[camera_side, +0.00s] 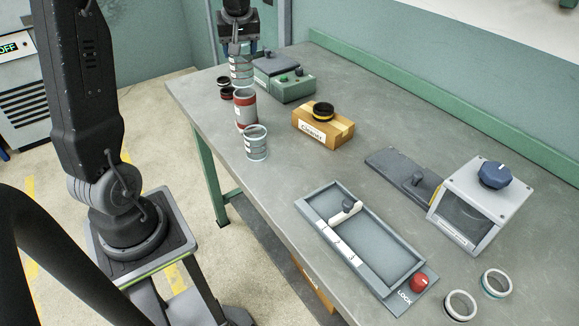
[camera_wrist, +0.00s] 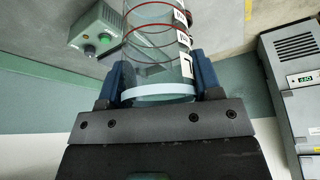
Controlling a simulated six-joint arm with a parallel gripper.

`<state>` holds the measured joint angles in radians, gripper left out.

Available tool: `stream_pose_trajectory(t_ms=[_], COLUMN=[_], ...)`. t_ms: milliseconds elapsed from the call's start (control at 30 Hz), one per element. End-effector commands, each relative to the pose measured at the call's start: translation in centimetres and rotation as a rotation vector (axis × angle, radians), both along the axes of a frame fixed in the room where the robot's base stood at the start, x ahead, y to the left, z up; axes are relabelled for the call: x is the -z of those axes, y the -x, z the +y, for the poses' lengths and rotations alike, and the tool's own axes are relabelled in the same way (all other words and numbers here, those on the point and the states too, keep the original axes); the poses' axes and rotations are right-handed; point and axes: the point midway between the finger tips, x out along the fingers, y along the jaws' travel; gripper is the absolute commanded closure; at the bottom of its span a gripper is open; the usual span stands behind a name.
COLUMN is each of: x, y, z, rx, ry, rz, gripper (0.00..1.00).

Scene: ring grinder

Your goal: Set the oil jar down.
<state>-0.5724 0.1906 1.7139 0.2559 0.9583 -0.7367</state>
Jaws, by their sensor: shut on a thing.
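A clear jar with thin red rings and white labels, which I take for the oil jar (camera_wrist: 155,45), is between the blue fingers of my gripper (camera_wrist: 162,80). In the side view my gripper (camera_side: 240,47) is at the far end of the workbench, pointing down, shut on the upper part of this jar (camera_side: 241,70). The jar looks upright, its bottom close to the bench top. I cannot tell whether it touches the bench. A similar clear jar (camera_side: 256,145) and a red and grey can (camera_side: 245,110) stand nearer the camera.
A small dark jar (camera_side: 225,92) is just left of the held jar. A green button box (camera_side: 290,88) stands close on its right. A cardboard box (camera_side: 323,130) with a black and yellow ring, a tray (camera_side: 380,262) and a grinder housing (camera_side: 470,205) stand farther along the workbench (camera_side: 365,115).

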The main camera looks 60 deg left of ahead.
Motion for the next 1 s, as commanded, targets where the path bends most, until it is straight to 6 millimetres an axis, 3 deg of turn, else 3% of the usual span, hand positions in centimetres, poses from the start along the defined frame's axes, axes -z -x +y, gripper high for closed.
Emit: stream_pose_trajectory(t_ms=[33,200,333,500,667,1000], x=[-0.1,0.5,1.2,1.9,3.2,7.6], y=[0.7,3.7,6.1,7.7,7.2,3.9], z=[-2.9,-9.6,-12.9,-15.0,-17.0,-23.4], rx=[0.012,0.016,0.017,0.017,0.022,0.02], ry=[-0.004,-0.016,-0.024,-0.03,-0.029,-0.031], rz=[0.0,-0.006,-0.012,-0.017,-0.013,-0.012], gripper=[0.65,0.65,0.65,0.65,0.65,0.65])
